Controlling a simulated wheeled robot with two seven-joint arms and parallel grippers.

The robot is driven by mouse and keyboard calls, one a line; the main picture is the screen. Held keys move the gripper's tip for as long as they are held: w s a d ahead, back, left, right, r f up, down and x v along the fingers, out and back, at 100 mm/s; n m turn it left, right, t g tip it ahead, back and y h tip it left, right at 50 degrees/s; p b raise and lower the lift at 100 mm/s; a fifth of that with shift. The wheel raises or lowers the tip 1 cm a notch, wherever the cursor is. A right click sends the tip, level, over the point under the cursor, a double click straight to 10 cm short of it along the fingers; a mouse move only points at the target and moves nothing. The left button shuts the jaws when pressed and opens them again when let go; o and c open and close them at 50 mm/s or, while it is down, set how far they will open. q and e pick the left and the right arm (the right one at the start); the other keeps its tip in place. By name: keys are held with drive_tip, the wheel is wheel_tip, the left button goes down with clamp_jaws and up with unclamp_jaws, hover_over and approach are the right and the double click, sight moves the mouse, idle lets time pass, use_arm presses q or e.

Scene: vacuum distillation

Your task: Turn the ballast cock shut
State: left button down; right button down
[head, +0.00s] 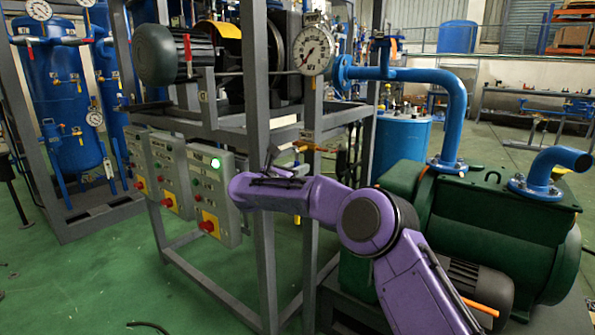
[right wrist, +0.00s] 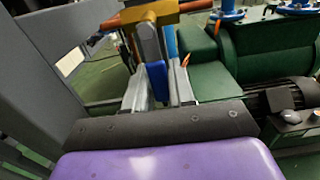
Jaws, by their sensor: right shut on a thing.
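The ballast cock has a brass body (right wrist: 158,12) on a copper-coloured pipe at the top of the right wrist view. A grey lever with a blue grip (right wrist: 157,80) runs from the body toward my right gripper, crosswise to the pipe in this view. My right gripper (right wrist: 160,88) is shut on the lever, with the blue part between its fingers. In the head view, my right gripper (head: 286,166) is at the frame post, just below the brass fitting (head: 303,147); my purple wrist hides part of this area. My left gripper is not in view.
A grey frame post (head: 265,235) stands close to my right gripper. Control boxes (head: 212,185) with red knobs are to the left. A round gauge (head: 313,50) is above. A green pump (head: 490,225) with blue pipes (head: 456,100) stands at the right. Green floor is open at lower left.

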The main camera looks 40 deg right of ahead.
drive_tip(key=c, duration=1)
unclamp_jaws()
drive_tip(key=shift+c, duration=0.2)
drive_tip(key=v, duration=1)
drive_tip(key=shift+a, duration=0.3)
